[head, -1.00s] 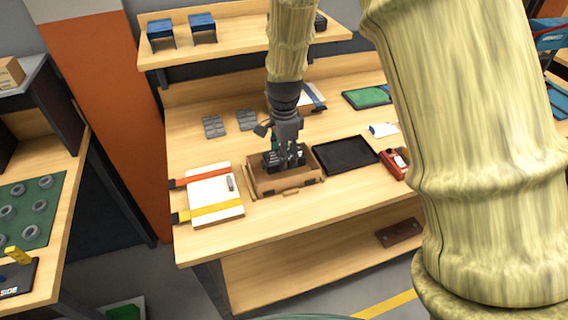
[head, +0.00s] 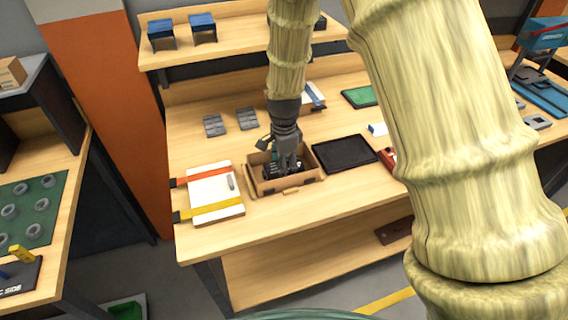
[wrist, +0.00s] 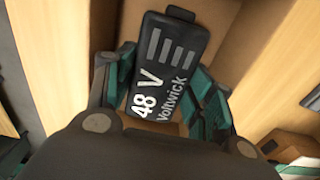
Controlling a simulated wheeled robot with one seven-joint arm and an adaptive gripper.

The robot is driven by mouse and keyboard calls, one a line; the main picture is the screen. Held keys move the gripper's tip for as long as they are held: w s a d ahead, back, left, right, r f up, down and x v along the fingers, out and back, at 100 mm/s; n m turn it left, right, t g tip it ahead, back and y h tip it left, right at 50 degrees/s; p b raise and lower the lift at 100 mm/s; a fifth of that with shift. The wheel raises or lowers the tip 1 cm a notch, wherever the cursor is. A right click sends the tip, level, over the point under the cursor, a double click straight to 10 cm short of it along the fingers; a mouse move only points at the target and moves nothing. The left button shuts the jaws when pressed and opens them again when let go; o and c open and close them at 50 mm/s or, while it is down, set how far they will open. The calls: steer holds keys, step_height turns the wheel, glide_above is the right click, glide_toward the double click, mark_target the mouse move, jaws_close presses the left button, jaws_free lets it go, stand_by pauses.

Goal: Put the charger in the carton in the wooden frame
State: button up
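The charger is a black block marked "48 V Voltwick"; it shows in the wrist view (wrist: 160,70), turned slightly between the fingers. The carton (head: 288,188) is an open brown box near the table's front edge. My gripper (head: 288,170) reaches down into the carton, and dark shapes around its fingertips there are too small to sort out. In the wrist view my gripper (wrist: 163,95) has teal-padded fingers on both sides of the charger, close to its edges. Whether they press on it, I cannot tell. I cannot make out a wooden frame for certain.
A black tray (head: 345,153) lies right of the carton. A white board with red and yellow straps (head: 215,190) lies to its left. Grey slotted blocks (head: 247,119) and a green tray (head: 360,97) are farther back. A shelf (head: 240,50) runs behind.

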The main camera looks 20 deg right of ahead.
steer(key=shift+o, duration=0.5)
steer(key=shift+r, duration=0.15)
step_height(320, 180, up, 12)
steer(key=b, duration=0.2)
